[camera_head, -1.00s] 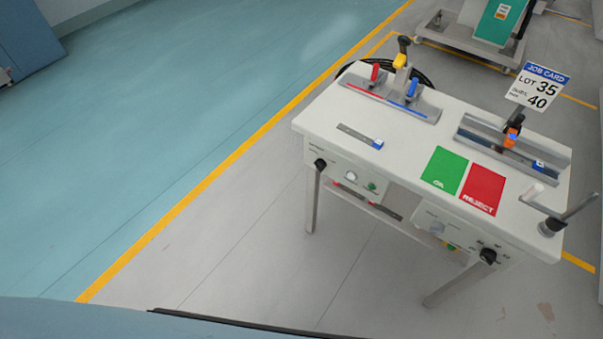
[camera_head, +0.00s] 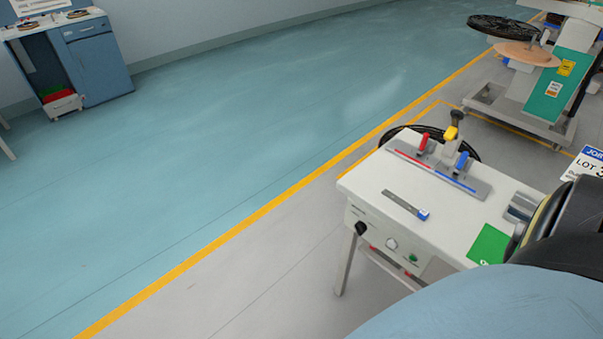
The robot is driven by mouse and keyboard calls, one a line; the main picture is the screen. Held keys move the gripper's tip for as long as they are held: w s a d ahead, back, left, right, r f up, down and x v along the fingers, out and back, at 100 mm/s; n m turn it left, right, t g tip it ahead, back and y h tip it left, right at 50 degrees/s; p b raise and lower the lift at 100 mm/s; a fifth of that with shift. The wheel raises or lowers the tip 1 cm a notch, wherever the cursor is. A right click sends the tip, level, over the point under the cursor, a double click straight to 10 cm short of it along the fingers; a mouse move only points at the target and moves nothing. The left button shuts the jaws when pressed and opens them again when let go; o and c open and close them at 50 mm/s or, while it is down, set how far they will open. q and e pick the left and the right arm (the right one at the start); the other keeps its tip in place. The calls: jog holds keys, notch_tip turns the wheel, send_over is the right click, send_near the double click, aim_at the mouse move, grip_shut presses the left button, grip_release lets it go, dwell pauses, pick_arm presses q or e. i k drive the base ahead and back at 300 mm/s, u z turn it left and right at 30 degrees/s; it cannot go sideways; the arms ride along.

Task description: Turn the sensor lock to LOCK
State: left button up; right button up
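The white work table (camera_head: 360,178) stands at the lower right of the head view. A black knob (camera_head: 361,229) sits on its front panel at the left end, with a white button (camera_head: 391,244) and a green button (camera_head: 413,258) to its right. I cannot read the labels, so I cannot tell whether this knob is the sensor lock or which way it points. The right part of the table front, where a second black knob showed earlier, is hidden behind a blue and black part of my own body. Neither gripper is in view.
On the table are a rail fixture with red (camera_head: 423,141) and blue (camera_head: 461,162) levers, a flat strip (camera_head: 400,203) with a blue end, and a green mat (camera_head: 488,246). A reel machine (camera_head: 552,95) stands behind. The blue floor (camera_head: 220,150) at left is open.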

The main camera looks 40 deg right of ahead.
aim_at(360, 227)
jog(key=u, duration=0.15)
jog(key=i, duration=1.7)
jog(key=z, duration=2.45)
